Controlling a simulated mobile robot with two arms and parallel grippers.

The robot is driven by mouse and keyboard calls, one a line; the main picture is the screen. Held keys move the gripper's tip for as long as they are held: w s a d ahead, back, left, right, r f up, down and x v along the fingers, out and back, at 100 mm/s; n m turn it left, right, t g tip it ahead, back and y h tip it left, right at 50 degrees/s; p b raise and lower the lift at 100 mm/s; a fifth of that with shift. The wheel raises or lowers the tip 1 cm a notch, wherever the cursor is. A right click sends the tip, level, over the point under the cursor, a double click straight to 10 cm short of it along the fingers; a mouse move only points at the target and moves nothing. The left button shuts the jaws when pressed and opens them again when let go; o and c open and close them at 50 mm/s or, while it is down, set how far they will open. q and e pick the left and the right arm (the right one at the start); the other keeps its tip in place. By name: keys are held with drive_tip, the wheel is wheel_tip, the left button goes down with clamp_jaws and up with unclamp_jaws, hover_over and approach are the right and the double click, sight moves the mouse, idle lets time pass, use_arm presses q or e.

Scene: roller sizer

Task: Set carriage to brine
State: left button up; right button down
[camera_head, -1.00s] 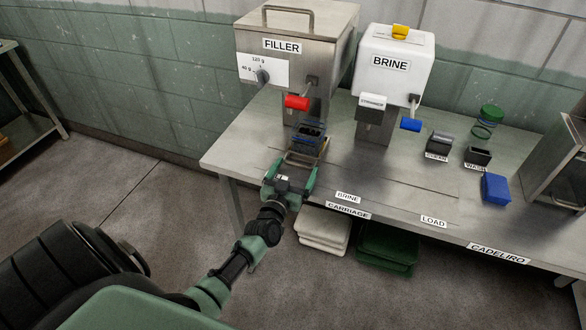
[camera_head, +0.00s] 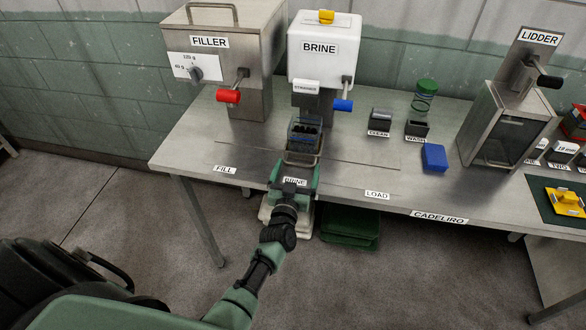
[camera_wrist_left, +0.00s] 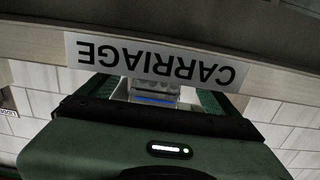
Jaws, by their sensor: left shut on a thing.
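The carriage (camera_head: 303,159) is a small metal sled on the table's slot line, in front of the white BRINE machine (camera_head: 320,52). A clear jar (camera_head: 304,133) with dark contents stands on it, near the strainer spout (camera_head: 306,87). My left gripper (camera_head: 293,178) is shut on the carriage's near side, and it partly covers the BRINE table label (camera_head: 294,182). In the left wrist view the upside-down CARRIAGE label (camera_wrist_left: 155,62) lies above my gripper's green body. The grip itself is mostly hidden there. My right gripper is not in view.
The FILLER (camera_head: 230,52) with its red lever (camera_head: 228,96) stands left of BRINE, whose blue lever (camera_head: 343,105) hangs right. FILL (camera_head: 225,169) and LOAD (camera_head: 377,195) labels lie either side. A blue block (camera_head: 434,157) and the LIDDER (camera_head: 505,118) stand right.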

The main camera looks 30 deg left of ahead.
use_arm(q)
drive_tip(key=shift+f, duration=0.1)
drive_tip(key=o, duration=1.8)
drive_tip(key=shift+c, duration=0.2)
drive_tip(key=b+v, duration=0.1)
drive_tip(key=v, duration=0.6)
drive_tip(key=shift+s, duration=0.4)
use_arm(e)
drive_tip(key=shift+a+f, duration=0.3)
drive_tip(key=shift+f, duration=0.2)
use_arm(q)
drive_tip(key=shift+d, duration=0.1)
